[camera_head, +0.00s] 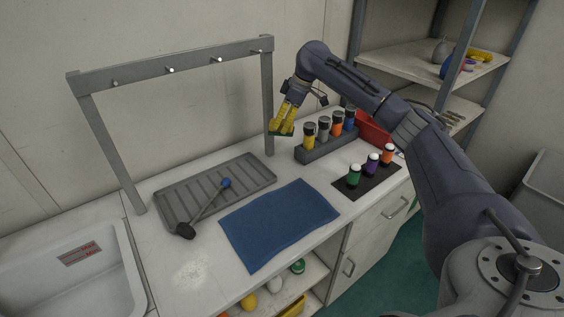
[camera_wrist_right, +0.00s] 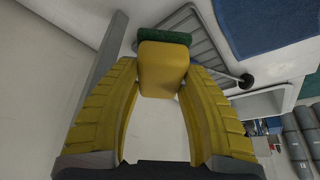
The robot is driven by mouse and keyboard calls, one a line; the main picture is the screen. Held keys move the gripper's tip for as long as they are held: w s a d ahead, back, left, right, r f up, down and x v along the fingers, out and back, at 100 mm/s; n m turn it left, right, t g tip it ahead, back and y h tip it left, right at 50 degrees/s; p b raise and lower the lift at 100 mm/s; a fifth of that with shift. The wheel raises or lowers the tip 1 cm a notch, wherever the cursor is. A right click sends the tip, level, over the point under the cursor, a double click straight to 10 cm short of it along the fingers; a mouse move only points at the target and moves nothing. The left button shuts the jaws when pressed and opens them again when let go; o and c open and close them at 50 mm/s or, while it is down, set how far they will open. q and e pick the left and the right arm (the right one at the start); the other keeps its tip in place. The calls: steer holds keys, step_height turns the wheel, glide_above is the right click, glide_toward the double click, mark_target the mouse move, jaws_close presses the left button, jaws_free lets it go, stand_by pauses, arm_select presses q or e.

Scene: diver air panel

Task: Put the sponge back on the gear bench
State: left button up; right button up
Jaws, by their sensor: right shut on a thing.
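My right gripper (camera_head: 285,118) is above the back of the white gear bench (camera_head: 190,272), near the right post of the grey frame. Its yellow fingers are shut on the sponge (camera_head: 281,132), whose green side shows below the fingertips. In the right wrist view the sponge (camera_wrist_right: 163,68) is a yellow block with a green scouring layer, gripped between both fingers (camera_wrist_right: 162,75). It appears held clear of the bench top. My left gripper is not in view.
A grey ribbed tray (camera_head: 250,178) holds a dark-headed tool with a blue end (camera_head: 208,205). A blue cloth (camera_head: 280,222) lies in front. A rack of bottles (camera_head: 325,148), a dark mat with small bottles (camera_head: 352,194), a red bin (camera_head: 374,130) and a sink (camera_head: 130,262) flank it.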

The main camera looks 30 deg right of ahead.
step_height(320, 180, down, 15)
steer(key=shift+f, duration=0.2)
stand_by(0.6)
steer(key=shift+f, duration=0.15)
steer(key=o, duration=1.3)
steer(key=shift+c, duration=0.2)
steer(key=v, duration=1.2)
